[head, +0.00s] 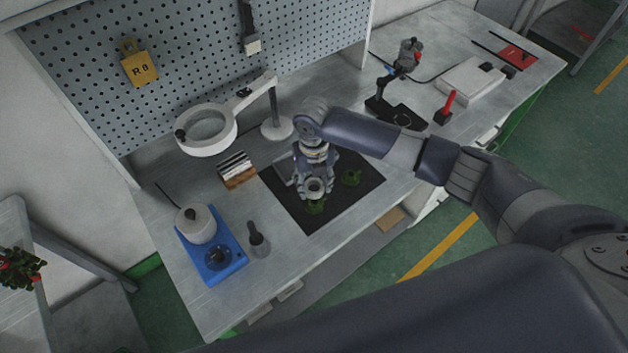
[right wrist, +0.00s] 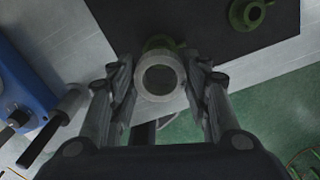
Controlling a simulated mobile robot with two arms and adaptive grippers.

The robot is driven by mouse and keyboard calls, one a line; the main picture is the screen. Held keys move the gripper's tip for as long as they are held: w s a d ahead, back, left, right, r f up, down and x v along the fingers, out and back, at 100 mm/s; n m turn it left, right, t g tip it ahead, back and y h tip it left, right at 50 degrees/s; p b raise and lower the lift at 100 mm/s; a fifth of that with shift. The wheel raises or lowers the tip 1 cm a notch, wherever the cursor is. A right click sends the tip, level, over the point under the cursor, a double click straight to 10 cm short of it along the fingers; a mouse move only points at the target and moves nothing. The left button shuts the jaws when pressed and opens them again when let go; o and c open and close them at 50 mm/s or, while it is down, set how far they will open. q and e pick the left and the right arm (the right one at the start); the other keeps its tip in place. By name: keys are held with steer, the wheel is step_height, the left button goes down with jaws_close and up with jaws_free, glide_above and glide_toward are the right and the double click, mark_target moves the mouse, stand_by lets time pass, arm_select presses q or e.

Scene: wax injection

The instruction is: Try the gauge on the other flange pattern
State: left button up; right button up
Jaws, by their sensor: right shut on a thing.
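My right gripper (head: 315,181) is shut on a grey ring-shaped gauge (head: 315,187), above the front part of the black mat (head: 340,205). In the right wrist view the gauge (right wrist: 141,79) sits between the two fingers (right wrist: 160,80), its round hole facing the camera. One green flange pattern (head: 316,208) is just below the gauge and partly hidden by it; its edge shows behind the ring in the right wrist view (right wrist: 158,43). I cannot tell whether they touch. The other green flange pattern (head: 351,177) lies apart on the mat to the right. My left gripper is not in view.
Left of the mat are a blue-based device (head: 228,262) with a pot, a dark-handled tool (head: 257,240) and a wooden block rack (head: 238,177). A ring magnifier lamp (head: 206,131) stands behind. A stand (head: 400,112) and red-handled tool (head: 447,106) are right.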

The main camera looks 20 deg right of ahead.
mark_target(314, 201)
steer(key=shift+f+b, duration=0.4)
steer(key=shift+f, duration=0.4)
steer(key=shift+f+b, duration=0.8)
steer(key=shift+f, duration=0.85)
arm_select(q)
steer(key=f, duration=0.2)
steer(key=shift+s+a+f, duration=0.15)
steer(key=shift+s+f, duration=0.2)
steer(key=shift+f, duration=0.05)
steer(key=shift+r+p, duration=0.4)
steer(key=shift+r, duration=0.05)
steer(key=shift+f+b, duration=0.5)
arm_select(e)
steer(key=shift+f, duration=0.7)
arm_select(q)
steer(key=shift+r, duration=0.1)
arm_select(e)
steer(key=shift+s, duration=0.15)
stand_by(1.1)
arm_select(q)
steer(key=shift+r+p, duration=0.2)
steer(key=shift+p, duration=0.1)
arm_select(e)
steer(key=shift+r, duration=0.15)
